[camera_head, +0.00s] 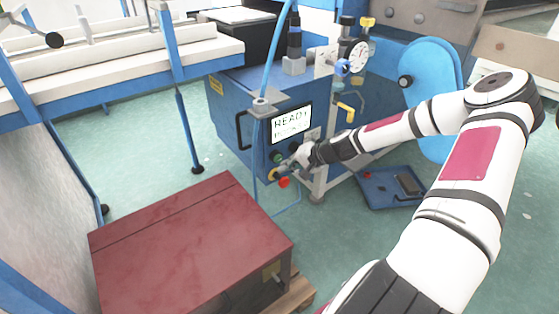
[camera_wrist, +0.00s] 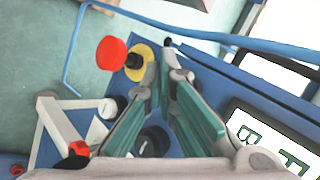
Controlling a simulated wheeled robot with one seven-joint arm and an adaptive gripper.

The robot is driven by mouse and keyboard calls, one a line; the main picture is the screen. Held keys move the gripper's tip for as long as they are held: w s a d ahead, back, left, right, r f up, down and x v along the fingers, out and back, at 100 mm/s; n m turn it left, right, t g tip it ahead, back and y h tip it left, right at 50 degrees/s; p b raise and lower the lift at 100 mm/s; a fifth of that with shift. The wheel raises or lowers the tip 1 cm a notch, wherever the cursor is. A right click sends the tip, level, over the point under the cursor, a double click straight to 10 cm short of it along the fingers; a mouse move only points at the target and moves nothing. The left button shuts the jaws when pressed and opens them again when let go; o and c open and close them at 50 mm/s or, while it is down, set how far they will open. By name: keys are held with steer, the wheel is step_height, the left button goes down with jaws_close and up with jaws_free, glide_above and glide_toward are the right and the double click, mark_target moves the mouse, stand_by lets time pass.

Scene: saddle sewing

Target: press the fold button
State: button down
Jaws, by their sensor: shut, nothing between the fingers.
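The blue machine (camera_head: 237,103) has a control panel with a lit screen (camera_head: 290,124) reading "READY" above a second line I cannot read clearly. A green button (camera_head: 278,157) sits below the screen. A red mushroom button (camera_head: 284,183) with a yellow base is lower down; it shows at upper left in the wrist view (camera_wrist: 112,53). No label tells me which is the fold button. My gripper (camera_head: 283,170) is shut and empty, close to the panel's lower buttons. In the wrist view its green-padded fingers (camera_wrist: 168,62) hide part of the panel; contact cannot be told.
A blue hose (camera_head: 272,60) runs down in front of the machine. A dark red box (camera_head: 190,245) stands on a pallet at front left. A blue tray (camera_head: 385,190) lies on the floor to the right. A white-topped table (camera_head: 120,62) is at left.

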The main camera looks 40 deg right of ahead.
stand_by(0.7)
steer(key=shift+w, duration=0.45)
